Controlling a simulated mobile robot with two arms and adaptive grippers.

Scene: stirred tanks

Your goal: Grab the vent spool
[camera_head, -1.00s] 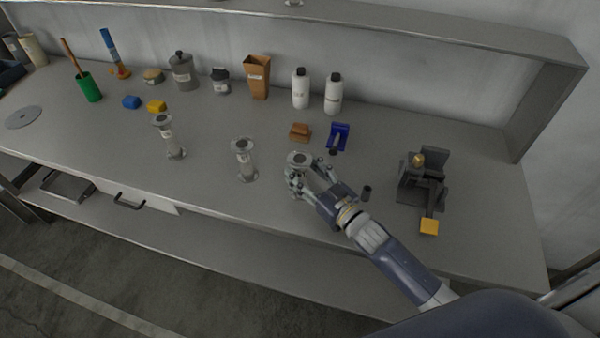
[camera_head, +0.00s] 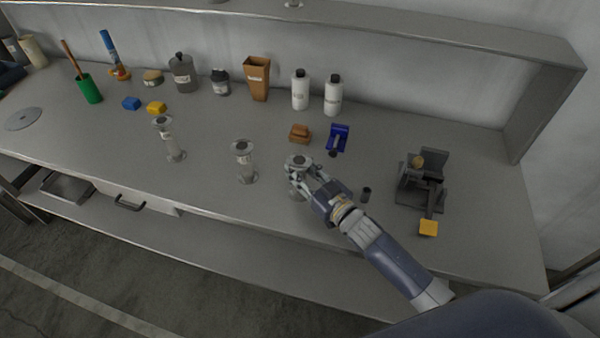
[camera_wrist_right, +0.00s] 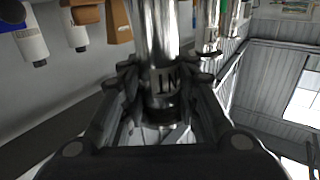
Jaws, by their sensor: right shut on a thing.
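Several pale metal spools with round flanges stand in a row on the grey bench. The rightmost spool (camera_head: 297,161) is upright between the fingers of my right gripper (camera_head: 305,180), which is shut on it. In the right wrist view the shiny spool (camera_wrist_right: 155,35) fills the space between the fingers (camera_wrist_right: 160,85), and a dark-lettered label on it is only partly readable. The middle spool (camera_head: 244,163) and the left spool (camera_head: 168,140) stand free, with labels too small to read. I cannot tell from lettering which is the vent spool. My left gripper is not in view.
A blue holder (camera_head: 338,138), a brown block (camera_head: 300,133) and white bottles (camera_head: 301,92) stand behind my right gripper. The bench front edge is close.

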